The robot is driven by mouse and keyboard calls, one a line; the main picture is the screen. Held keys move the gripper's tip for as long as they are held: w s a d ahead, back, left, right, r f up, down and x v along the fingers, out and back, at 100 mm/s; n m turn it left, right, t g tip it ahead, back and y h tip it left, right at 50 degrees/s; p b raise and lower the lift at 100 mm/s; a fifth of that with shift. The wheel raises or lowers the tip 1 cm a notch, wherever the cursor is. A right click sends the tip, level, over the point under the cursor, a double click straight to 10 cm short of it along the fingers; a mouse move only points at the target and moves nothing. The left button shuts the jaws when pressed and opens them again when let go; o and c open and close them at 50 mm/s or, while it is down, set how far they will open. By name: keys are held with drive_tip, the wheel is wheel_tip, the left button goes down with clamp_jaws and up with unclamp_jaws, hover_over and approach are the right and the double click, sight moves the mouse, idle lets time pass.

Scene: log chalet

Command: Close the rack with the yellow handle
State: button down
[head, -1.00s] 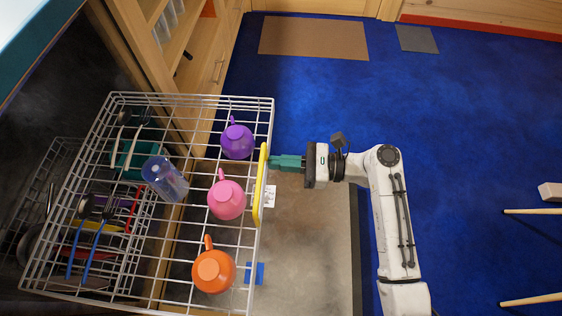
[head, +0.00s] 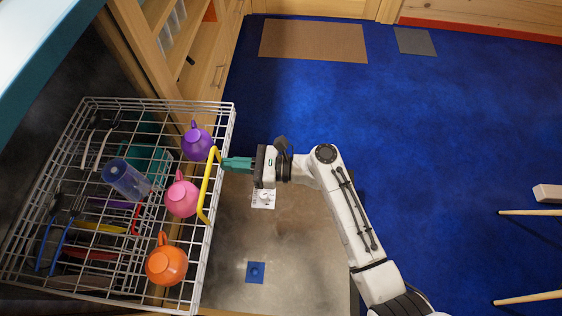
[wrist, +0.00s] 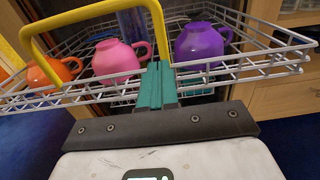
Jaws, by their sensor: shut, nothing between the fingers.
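The wire rack (head: 224,125) is partly slid out of the dishwasher at the left of the head view. Its yellow handle (head: 208,186) is on the rack's right-hand front side. The handle also shows in the wrist view (wrist: 92,14), arching over the rack's front wires. My gripper (head: 226,164) is shut and empty, its teal fingers at the rack's front beside the upper end of the handle. In the wrist view the fingers (wrist: 157,84) overlap the front wires near the handle's right foot. Exact contact is hard to tell.
The rack holds a purple cup (head: 197,143), a pink cup (head: 182,199), an orange cup (head: 167,265) and a blue clear bottle (head: 125,180). The open dishwasher door (head: 300,270) lies below and right of it. Blue carpet (head: 450,150) to the right is largely clear.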

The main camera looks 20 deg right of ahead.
drive_tip(key=b+x, duration=0.3)
drive_tip(key=x, duration=0.7)
drive_tip(key=b+x, duration=0.3)
drive_tip(key=x, duration=0.7)
drive_tip(key=b+x, duration=0.4)
drive_tip(key=x, duration=0.6)
drive_tip(key=shift+a+f, duration=0.25)
drive_tip(key=shift+w+a, duration=0.1)
drive_tip(key=shift+a, duration=0.15)
drive_tip(key=shift+w+r, duration=0.15)
drive_tip(key=shift+r, duration=0.15)
drive_tip(key=shift+r, duration=0.1)
